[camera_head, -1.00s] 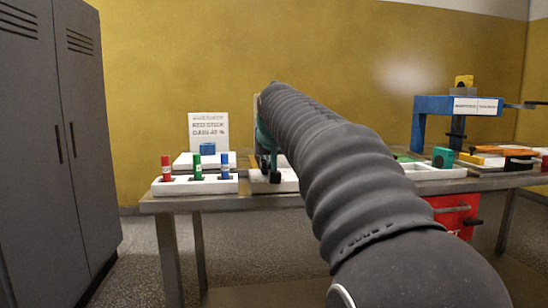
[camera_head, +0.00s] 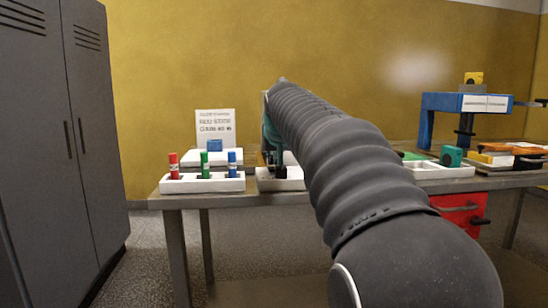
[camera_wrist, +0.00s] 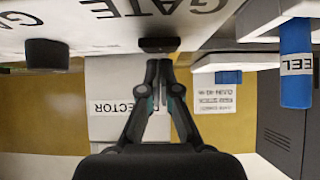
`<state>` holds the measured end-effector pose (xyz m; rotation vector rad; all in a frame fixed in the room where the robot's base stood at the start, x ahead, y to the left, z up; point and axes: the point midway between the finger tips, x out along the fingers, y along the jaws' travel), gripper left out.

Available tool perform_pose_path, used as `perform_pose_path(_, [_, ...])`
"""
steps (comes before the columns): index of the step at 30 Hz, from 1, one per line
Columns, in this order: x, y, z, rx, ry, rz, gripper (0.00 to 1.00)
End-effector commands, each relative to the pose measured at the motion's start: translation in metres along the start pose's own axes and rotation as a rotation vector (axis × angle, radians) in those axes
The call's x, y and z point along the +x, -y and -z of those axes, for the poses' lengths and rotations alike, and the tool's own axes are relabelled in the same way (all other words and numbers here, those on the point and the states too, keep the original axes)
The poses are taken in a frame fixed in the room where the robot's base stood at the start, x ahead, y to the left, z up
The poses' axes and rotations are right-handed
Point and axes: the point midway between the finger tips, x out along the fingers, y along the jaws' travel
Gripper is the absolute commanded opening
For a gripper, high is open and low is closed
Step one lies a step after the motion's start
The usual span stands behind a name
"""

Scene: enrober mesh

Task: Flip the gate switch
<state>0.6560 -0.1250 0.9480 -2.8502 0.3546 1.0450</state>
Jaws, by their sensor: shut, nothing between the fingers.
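The gate switch (camera_wrist: 158,45) is a small dark block on a white panel (camera_wrist: 195,30) marked "GATE" in the wrist view, which is upside down. My gripper (camera_wrist: 160,66) is shut and empty. Its fingertips are right by the switch in the picture; I cannot tell whether they touch it. In the head view my gripper (camera_head: 273,163) is at the white panel (camera_head: 292,182) on the table, and my arm hides most of both. The switch's position is too small to tell.
A second dark knob (camera_wrist: 47,53) is on the same panel. A white rack (camera_head: 203,187) with red, green and blue cylinders stands left of the panel. A sign (camera_head: 215,121) stands behind it.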

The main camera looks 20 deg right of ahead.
Motion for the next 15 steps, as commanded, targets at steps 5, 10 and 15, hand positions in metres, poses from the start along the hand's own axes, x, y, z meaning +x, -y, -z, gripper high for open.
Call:
perform_pose_path(5, [-0.004,0.0,0.005,0.0,0.0,0.0,0.0])
perform_pose_path(10, [-0.017,0.001,0.023,-0.001,0.0,0.001,0.0])
perform_pose_path(15, [-0.034,0.001,0.038,-0.001,-0.003,0.002,0.0])
